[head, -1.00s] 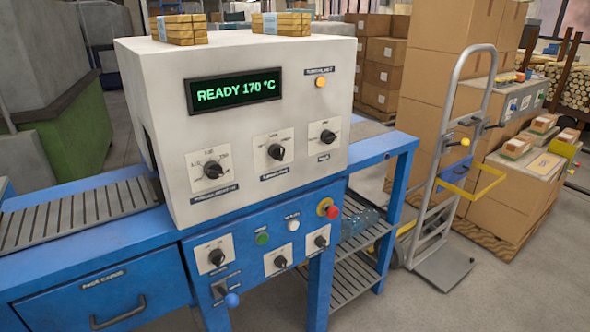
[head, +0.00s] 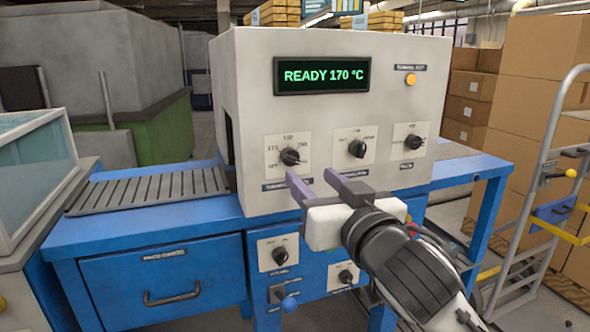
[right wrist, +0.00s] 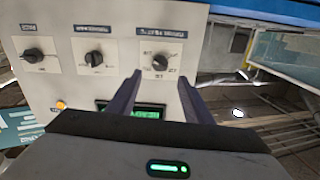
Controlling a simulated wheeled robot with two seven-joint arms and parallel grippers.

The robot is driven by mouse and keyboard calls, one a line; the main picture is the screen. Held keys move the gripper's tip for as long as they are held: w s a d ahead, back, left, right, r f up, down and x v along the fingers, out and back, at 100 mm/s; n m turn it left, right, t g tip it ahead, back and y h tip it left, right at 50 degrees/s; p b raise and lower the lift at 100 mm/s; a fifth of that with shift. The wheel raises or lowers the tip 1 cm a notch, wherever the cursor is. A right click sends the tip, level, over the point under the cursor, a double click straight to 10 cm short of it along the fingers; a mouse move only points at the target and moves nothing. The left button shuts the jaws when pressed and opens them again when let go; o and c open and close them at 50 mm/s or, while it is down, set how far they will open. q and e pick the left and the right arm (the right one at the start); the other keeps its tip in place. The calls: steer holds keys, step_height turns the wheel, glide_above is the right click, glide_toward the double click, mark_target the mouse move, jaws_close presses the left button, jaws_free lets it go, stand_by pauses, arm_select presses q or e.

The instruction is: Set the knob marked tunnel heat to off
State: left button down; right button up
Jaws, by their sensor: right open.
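The tunnel heat knob (head: 290,156) is the leftmost of three black knobs on the white tunnel housing, on a white plate with temperature numbers. Its label beneath is too small to read surely, and I cannot tell its exact setting. It also shows in the upside-down right wrist view (right wrist: 160,62), just beyond the fingertips. My right gripper (head: 312,178) is open and empty, with its two purplish fingers pointing at the panel just below and right of this knob, apparently not touching it. The display (head: 321,76) reads READY 170 °C. My left gripper is not in view.
Two more knobs, the middle one (head: 357,148) and the right one (head: 414,142), sit close by on the housing. The lower blue panel holds further controls, including a knob (head: 279,255). A roller conveyor (head: 150,190) runs left. A hand truck (head: 535,200) stands at right.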

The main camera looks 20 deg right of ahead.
mark_target(293, 160)
steer(key=w, duration=0.9)
steer(key=shift+w+a+b, duration=0.2)
steer(key=shift+w+b, duration=0.1)
steer(key=shift+w, duration=0.1)
